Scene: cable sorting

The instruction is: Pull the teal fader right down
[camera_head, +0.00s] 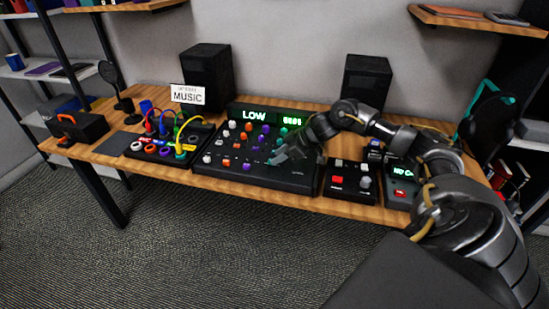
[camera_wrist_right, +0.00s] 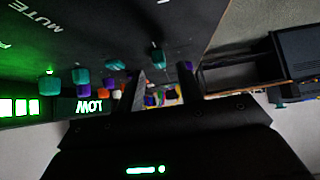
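The black mixer console (camera_head: 215,173) stands on the wooden desk, with coloured knobs and faders and a green display reading LOW. My right gripper (camera_head: 279,156) is low over the console's right part and hides some controls. In the right wrist view, the two fingers (camera_wrist_right: 163,70) are apart. Another teal cap (camera_wrist_right: 49,83) is at the left of that view. I cannot tell for sure which one is the right fader. My left gripper is not in view.
Left of the console is a patch box (camera_head: 145,160) with several cables. Right of it is a small black box (camera_head: 348,186) with red buttons, under my right arm. Two black speakers (camera_head: 207,75) (camera_head: 366,80) stand behind. A narrow desk strip is free in front.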

